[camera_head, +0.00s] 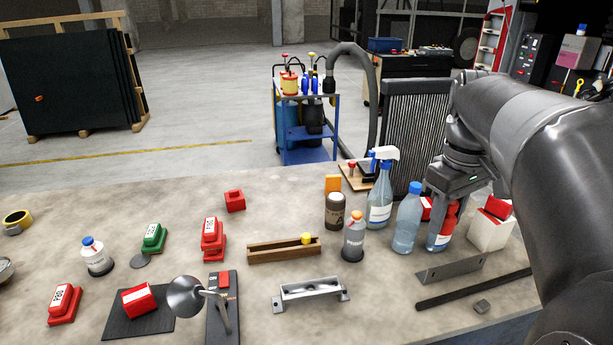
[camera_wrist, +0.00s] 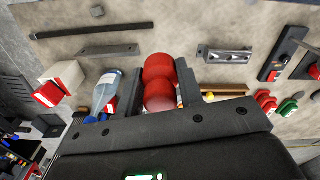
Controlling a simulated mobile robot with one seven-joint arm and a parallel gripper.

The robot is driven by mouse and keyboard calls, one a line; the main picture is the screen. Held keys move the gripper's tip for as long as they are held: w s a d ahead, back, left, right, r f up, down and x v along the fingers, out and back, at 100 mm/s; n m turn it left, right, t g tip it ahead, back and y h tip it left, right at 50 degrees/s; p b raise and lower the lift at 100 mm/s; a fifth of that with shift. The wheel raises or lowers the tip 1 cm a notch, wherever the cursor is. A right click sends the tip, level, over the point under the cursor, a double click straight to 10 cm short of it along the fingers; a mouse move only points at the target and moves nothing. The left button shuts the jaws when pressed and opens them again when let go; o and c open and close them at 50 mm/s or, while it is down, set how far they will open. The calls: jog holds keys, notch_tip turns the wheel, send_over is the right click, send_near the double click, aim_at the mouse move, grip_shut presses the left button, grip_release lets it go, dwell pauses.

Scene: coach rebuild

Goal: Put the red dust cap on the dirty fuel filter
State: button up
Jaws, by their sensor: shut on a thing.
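My gripper (camera_head: 446,208) points down at the right of the bench, among the bottles. I cannot tell which red thing is the dust cap; a small red block (camera_head: 234,201) lies further left.
A clear blue bottle (camera_head: 407,222) and a spray bottle (camera_head: 380,200) stand close left of my gripper. A white box (camera_head: 489,232) is on its right. A metal angle piece (camera_head: 451,269) lies in front. A wooden tray (camera_head: 284,251) and several red blocks lie left.

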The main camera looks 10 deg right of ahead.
jog(key=w+r, duration=0.2)
jog(key=w, duration=1)
jog(key=n, duration=0.2)
send_over(336, 196)
notch_tip(336, 196, down, 3)
notch_tip(336, 196, down, 15)
jog(key=shift+s+r, duration=0.1)
jog(key=shift+f, duration=0.2)
jog(key=o, duration=1)
jog(key=shift+c, duration=0.2)
